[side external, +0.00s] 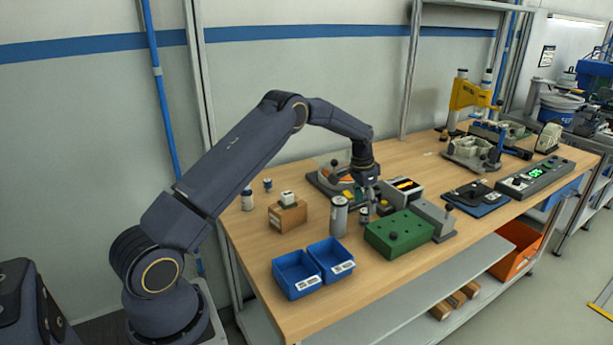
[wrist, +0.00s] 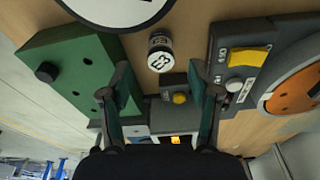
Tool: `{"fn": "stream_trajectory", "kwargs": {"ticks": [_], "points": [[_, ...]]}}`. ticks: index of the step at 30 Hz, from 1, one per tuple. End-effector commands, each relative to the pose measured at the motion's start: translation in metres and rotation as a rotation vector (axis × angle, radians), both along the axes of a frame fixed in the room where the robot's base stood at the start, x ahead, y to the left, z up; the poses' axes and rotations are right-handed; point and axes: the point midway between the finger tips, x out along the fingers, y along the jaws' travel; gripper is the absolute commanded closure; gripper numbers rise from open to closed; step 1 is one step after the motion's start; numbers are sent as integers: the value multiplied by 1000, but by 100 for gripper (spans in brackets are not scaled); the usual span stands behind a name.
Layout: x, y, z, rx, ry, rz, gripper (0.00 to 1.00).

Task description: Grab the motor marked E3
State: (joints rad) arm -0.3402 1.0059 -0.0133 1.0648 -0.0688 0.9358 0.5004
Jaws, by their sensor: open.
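The motor marked E3 (wrist: 160,53) is a small dark cylinder with a white label on its end, upright on the wooden bench. In the wrist view it is just beyond my open fingertips, near the middle of the gap. In the side view the motor (side external: 364,215) stands between the large grey cylinder and the green block. My gripper (side external: 368,193) points down above it, open; in the wrist view the empty gripper (wrist: 160,78) has a finger on each side. Contact with the motor is not visible.
A grey unit with a yellow switch (wrist: 249,58) is right of the motor in the wrist view. Blue bins (side external: 297,277) sit at the front edge.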

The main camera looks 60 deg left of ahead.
Motion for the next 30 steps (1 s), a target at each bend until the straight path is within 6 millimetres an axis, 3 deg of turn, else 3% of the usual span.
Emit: {"fn": "stream_trajectory", "kwargs": {"ticks": [6, 15, 30], "points": [[6, 0, -34, 0, 3, -1, 38], [7, 0, -39, -1, 1, 0, 38], [7, 0, -39, -1, 1, 0, 90]]}}
